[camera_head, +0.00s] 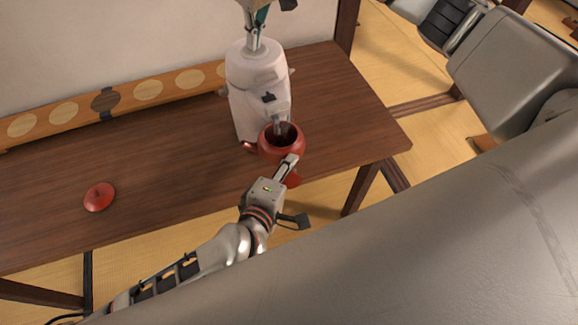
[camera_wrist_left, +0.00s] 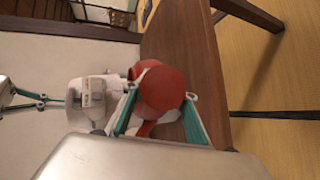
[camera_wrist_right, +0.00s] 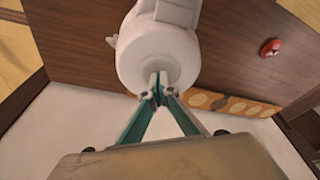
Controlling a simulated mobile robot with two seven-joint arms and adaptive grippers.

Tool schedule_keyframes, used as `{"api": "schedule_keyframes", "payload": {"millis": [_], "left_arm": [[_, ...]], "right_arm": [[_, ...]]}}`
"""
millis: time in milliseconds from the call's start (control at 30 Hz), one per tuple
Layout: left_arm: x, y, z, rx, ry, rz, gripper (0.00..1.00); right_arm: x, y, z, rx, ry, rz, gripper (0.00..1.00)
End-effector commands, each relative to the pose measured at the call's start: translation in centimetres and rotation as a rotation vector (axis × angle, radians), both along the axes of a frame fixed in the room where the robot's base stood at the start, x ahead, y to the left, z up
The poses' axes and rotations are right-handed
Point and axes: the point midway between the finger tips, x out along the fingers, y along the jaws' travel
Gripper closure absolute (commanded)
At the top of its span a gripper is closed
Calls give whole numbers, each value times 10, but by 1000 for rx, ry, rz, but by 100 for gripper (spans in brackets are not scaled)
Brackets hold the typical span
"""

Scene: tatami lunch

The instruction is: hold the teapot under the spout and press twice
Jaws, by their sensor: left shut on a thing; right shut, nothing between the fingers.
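The white dispenser (camera_head: 256,85) stands upright on the table; its spout (camera_head: 280,122) points to the front. The red teapot (camera_head: 268,147), with its top open, is under the spout; it also shows in the left wrist view (camera_wrist_left: 162,88). My left gripper (camera_head: 290,163) is shut on the teapot at its near side. Whether the teapot touches the table is hard to tell. My right gripper (camera_head: 253,48) is shut and empty, pointing down at the dispenser's top. In the right wrist view its fingertips (camera_wrist_right: 158,93) are at the middle of that top; contact is unclear.
A red lid (camera_head: 99,196) lies on the dark wooden table (camera_head: 165,160) at the left. A wooden strip with round discs (camera_head: 148,90) runs along the back by the wall. The table's middle between lid and dispenser is clear.

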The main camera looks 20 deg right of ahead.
Motion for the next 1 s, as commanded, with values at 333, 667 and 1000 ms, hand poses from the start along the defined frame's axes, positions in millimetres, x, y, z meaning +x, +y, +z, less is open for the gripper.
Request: {"api": "schedule_keyframes", "payload": {"millis": [333,667,1000], "left_arm": [[0,-1,2,-2,-3,-1,100],[0,-1,2,-2,-3,-1,100],[0,-1,2,-2,-3,-1,100]], "right_arm": [[-2,0,-5,-2,9,1,100],[-2,0,0,-3,8,1,100],[-1,0,16,-2,6,1,100]]}}
